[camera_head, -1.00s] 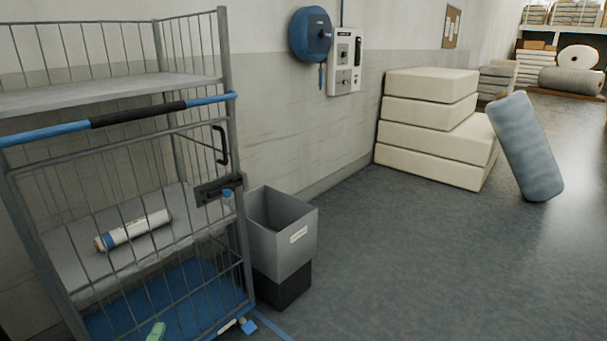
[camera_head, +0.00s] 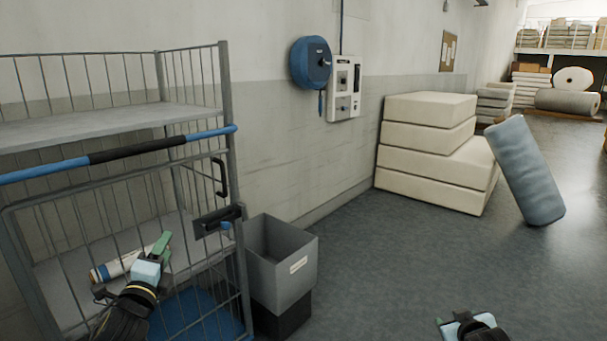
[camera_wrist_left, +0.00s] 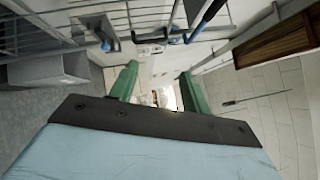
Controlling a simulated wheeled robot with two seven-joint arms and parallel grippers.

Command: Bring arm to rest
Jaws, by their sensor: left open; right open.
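My left gripper (camera_head: 158,250), with green fingers, is raised in front of the wire cage cart (camera_head: 232,120) in the head view. In the left wrist view its two green fingers (camera_wrist_left: 157,88) stand apart with nothing between them. My right gripper (camera_head: 441,322) shows at the bottom edge of the head view, partly cut off, with no held thing visible. A white roll with a blue band (camera_head: 104,273) lies on the cart's middle shelf, partly hidden behind my left gripper.
A grey bin (camera_head: 280,285) stands right of the cart by the wall. White foam blocks (camera_head: 425,150) are stacked along the wall, with a blue-grey roll (camera_head: 527,170) leaning against them. The floor (camera_head: 400,260) in the middle is clear.

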